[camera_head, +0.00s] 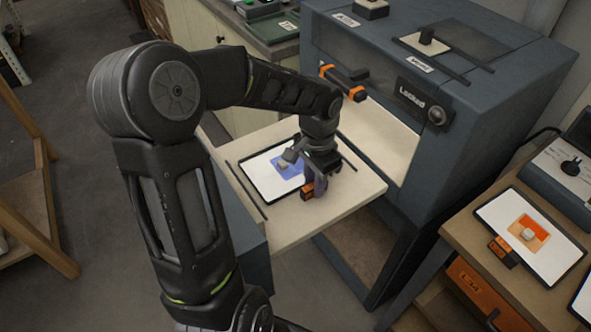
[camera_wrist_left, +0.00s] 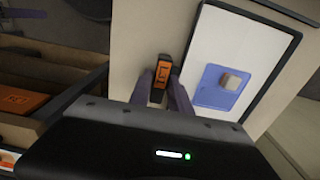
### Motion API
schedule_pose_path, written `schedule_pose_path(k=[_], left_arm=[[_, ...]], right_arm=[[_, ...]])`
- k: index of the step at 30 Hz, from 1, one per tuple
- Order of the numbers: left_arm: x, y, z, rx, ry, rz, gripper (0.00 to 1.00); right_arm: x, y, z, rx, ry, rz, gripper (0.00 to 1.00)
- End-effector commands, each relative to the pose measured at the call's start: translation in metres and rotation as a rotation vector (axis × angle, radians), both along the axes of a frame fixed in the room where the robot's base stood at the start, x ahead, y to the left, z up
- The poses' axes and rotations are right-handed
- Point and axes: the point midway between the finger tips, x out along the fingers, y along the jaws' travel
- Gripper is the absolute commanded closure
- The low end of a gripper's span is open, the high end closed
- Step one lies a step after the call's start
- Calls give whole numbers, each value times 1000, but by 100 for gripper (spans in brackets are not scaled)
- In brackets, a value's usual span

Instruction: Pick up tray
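A white tray with a black rim (camera_head: 261,163) lies on the pale pull-out shelf. It carries a blue square with a small grey block (camera_head: 283,165). The tray also shows in the left wrist view (camera_wrist_left: 210,45). Its orange and black handle (camera_head: 307,190) shows between my fingers in the wrist view (camera_wrist_left: 160,78). My left gripper (camera_head: 315,178) points down at this handle, one finger on each side. The fingers look very close to the handle; I cannot tell whether they press on it. My right gripper is not in view.
A dark blue cabinet (camera_head: 480,130) labelled "Locked" stands behind the pale shelf (camera_head: 345,200). A second tray (camera_head: 555,262) with an orange square and its own handle lies on the wooden bench at right. A wooden frame (camera_head: 35,235) stands at left. Floor is clear between.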

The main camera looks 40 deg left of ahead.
Motion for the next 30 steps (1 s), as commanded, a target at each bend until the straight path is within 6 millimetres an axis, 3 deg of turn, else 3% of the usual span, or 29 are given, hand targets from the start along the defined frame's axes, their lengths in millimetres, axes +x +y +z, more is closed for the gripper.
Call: schedule_pose_path(k=[3, 11, 30], left_arm=[[0, 0, 0, 0, 0, 0, 78], [0, 0, 0, 0, 0, 0, 99], [0, 0, 0, 0, 0, 0, 100]], right_arm=[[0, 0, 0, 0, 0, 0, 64], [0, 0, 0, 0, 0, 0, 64], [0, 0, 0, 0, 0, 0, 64]])
